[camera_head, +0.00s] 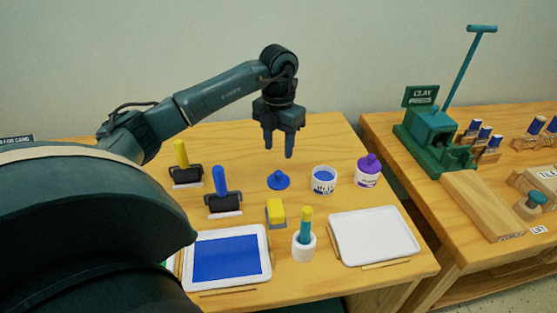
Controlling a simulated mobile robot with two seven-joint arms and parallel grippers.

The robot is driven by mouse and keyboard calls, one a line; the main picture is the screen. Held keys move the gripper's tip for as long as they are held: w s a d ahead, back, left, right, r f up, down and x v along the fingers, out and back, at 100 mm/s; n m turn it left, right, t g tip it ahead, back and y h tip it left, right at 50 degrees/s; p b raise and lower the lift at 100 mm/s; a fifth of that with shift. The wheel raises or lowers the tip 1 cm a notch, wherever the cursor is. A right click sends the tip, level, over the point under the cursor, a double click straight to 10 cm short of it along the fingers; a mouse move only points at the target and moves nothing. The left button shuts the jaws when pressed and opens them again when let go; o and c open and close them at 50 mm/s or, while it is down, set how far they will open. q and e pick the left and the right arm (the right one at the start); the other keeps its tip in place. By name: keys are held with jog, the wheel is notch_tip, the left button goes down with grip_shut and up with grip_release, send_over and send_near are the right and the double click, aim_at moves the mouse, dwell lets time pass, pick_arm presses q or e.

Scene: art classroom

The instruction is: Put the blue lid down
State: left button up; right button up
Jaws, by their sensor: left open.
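The blue lid (278,180) lies on the wooden table (330,133), knob upward, left of the open white jar of blue paint (323,180). My left gripper (278,153) is above and behind the lid, fingers pointing down. It is open and empty, apart from the lid. My right gripper does not show.
A jar with a purple lid (368,170) stands right of the blue jar. Two rollers with blue (220,182) and yellow (181,155) handles stand at left. In front are a yellow-topped block (276,212), a white cup (304,247), a blue-filled tray (226,256) and an empty white tray (374,236).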

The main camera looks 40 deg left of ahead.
pick_arm(q)
notch_tip(320, 180, up, 4)
dwell(0.8)
